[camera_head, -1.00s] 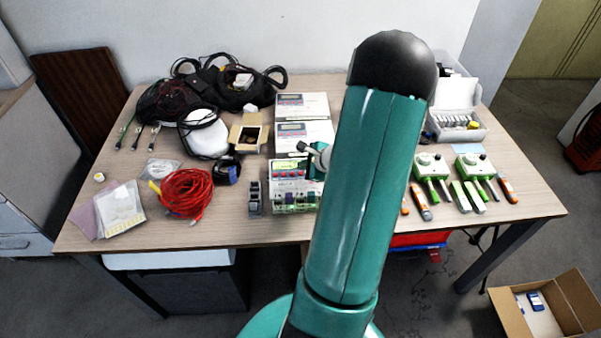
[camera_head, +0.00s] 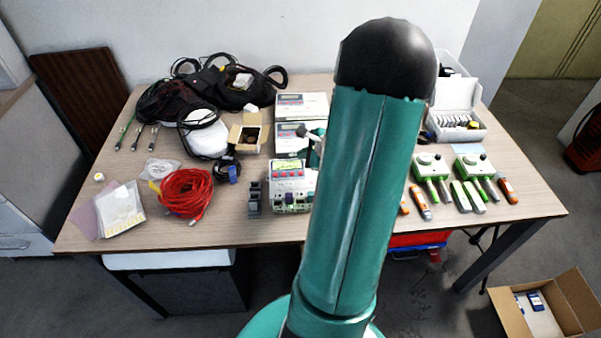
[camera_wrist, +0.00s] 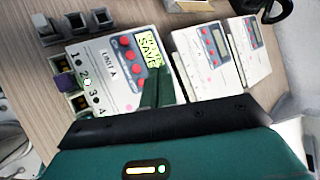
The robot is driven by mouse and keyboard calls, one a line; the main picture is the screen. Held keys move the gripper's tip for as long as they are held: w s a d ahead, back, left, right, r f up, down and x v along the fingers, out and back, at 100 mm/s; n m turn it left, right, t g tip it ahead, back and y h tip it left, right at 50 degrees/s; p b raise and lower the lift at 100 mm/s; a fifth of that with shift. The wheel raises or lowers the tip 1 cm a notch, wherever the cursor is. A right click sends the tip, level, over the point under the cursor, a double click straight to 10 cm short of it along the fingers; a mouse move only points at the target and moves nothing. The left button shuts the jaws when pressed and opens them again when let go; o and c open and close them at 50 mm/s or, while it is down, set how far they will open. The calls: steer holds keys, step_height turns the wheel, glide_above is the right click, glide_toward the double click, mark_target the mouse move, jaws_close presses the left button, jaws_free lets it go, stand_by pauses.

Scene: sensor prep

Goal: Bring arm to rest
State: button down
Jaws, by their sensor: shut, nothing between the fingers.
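My teal arm with its black elbow cap rises through the middle of the head view and hides part of the table behind it. My gripper (camera_wrist: 157,90) shows in the wrist view as two green fingers, together and empty. It is over the white unit marked UNIT A (camera_wrist: 108,75), in front of that unit's right side in this view. In the head view only a small part of the gripper end shows beside the arm, above the same unit (camera_head: 287,172). The unit has a lit yellow-green display, red buttons and numbered ports. A purple plug (camera_wrist: 64,81) sits at one port.
Two more white units (camera_head: 302,106) stand behind. Red cable (camera_head: 187,193), black bags (camera_head: 205,92) and a small open box (camera_head: 246,136) lie left on the wooden table (camera_head: 245,232). Green-and-white devices (camera_head: 430,165) and an open white case (camera_head: 458,124) are right. A cardboard box (camera_head: 545,310) is on the floor.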

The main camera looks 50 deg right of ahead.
stand_by(0.5)
steer(key=w+a+r+n+g+y, duration=0.15)
steer(key=a+r+n, duration=0.25)
steer(key=a, duration=0.4)
steer(key=w+a+r+n+y, duration=0.1)
steer(key=w+a+r+n, duration=0.2)
steer(key=a+r+n, duration=0.35)
steer(key=w+a+r+n+g+y, duration=0.1)
steer(key=w+a+r+n, duration=0.15)
steer(key=a, duration=0.65)
steer(key=s+a+r+n+h, duration=0.1)
steer(key=s+a+r+n, duration=0.4)
steer(key=a, duration=0.4)
steer(key=s+a+r+n+g+h, duration=0.1)
steer(key=s+a+r+n, duration=0.3)
steer(key=s+a+n, duration=0.4)
steer(key=shift+s+a+r+n, duration=0.25)
steer(key=shift+a+r+n, duration=0.1)
steer(key=shift+n, duration=0.85)
